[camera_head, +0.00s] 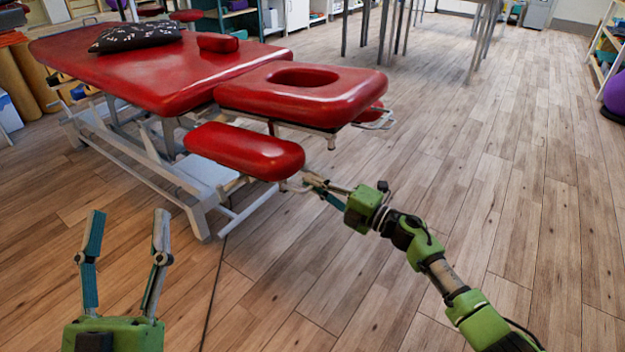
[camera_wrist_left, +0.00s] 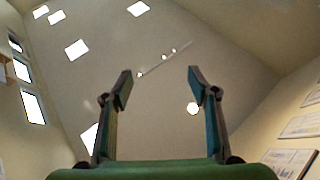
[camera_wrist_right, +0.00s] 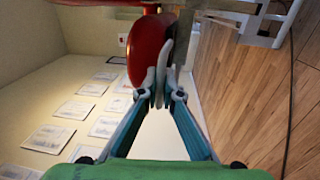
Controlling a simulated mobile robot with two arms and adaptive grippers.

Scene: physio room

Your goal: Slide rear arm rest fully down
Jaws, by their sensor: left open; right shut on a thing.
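The red treatment table (camera_head: 150,75) has a head section (camera_head: 300,95) with an oval face hole. A red padded arm rest (camera_head: 245,150) hangs on the near side, below the head section's level. A second red arm rest (camera_head: 372,112) shows partly behind the head section's far end. I cannot tell which one counts as rear. My right gripper (camera_head: 309,182) is shut on a pale metal lever under the near arm rest's end. The lever (camera_wrist_right: 151,84) and the red pad (camera_wrist_right: 146,45) show in the right wrist view. My left gripper (camera_head: 124,215) is open and empty, pointing up, apart from the table.
A dark patterned cushion (camera_head: 135,35) and a small red bolster (camera_head: 218,43) lie on the table. The white base frame (camera_head: 140,155) stands below. Wooden floor (camera_head: 500,230) is clear to the right. A purple ball (camera_head: 615,95) is at the right edge.

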